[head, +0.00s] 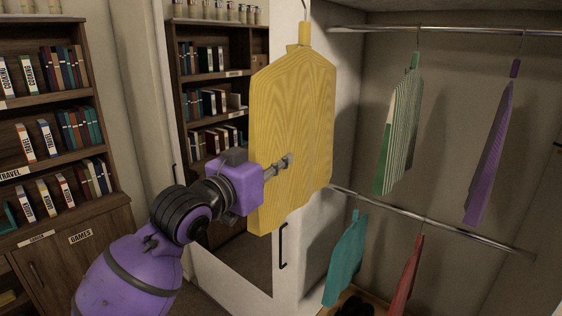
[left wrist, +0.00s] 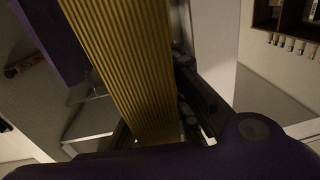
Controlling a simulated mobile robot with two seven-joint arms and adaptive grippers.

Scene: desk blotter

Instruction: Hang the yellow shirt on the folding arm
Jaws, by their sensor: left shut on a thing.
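The yellow shirt (head: 292,120) is a stiff, flat, wood-grained shape. It is upright in the middle of the head view, in front of the white door. Its hook rises from the yellow neck at the top edge of the view; what the hook meets there is cut off. My left gripper (head: 285,162) is shut on the shirt at its middle, coming from the left. In the left wrist view the shirt's ribbed yellow edge (left wrist: 130,65) lies between the fingers. I cannot make out the folding arm clearly. My right gripper is not in view.
An open wardrobe stands on the right. A green striped shirt (head: 402,125) and a purple shirt (head: 490,150) hang from its upper rail (head: 460,31). A teal shirt (head: 345,258) and a red shirt (head: 405,275) hang from the lower rail (head: 470,235). A bookcase (head: 55,155) stands left.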

